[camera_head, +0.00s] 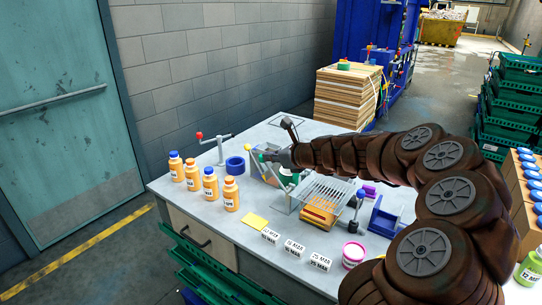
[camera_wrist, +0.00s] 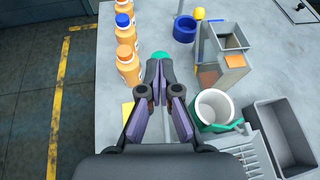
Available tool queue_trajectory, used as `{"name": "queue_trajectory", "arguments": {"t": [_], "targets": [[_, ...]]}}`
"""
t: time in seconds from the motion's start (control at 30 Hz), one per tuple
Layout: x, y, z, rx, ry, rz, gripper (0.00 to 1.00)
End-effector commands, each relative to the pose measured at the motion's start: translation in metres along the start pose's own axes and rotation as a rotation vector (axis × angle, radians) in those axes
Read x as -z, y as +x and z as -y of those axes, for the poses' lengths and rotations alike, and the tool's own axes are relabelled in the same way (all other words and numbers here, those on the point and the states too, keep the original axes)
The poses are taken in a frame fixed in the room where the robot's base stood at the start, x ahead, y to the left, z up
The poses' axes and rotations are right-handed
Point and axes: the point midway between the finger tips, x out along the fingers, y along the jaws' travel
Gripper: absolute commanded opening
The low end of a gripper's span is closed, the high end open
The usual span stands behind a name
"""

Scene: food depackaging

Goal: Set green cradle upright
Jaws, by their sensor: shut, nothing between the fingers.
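A green piece I take for the cradle (camera_wrist: 221,127) shows in the wrist view, around the lower side of a pale round cup (camera_wrist: 214,106). In the head view the green piece (camera_head: 290,178) is mostly hidden behind a grey frame and my arm. I cannot tell whether it stands upright or is tipped. My gripper (camera_wrist: 158,78) is shut and empty, above the table and to the left of the cup in the wrist view. A small teal rounded thing (camera_wrist: 160,56) shows at its fingertips; its contact with them is unclear. In the head view my gripper (camera_head: 270,157) is partly hidden.
Orange bottles (camera_head: 210,185) stand at the table's left, beside a blue ring (camera_head: 235,166). A grey bin (camera_wrist: 280,132) stands right of the cup.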

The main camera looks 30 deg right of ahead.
Motion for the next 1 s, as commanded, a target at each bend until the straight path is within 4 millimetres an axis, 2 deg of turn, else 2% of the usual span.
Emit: {"name": "queue_trajectory", "arguments": {"t": [0.23,0.33,0.7,1.0], "targets": [[-0.018,-0.026,-0.004,-0.009,-0.005,0.003,0.0],[-0.013,-0.037,-0.004,-0.009,-0.008,0.002,0.0],[-0.02,-0.095,0.002,0.003,-0.004,0.001,0.0],[-0.027,-0.121,0.0,-0.002,-0.005,0.003,0.0]]}}
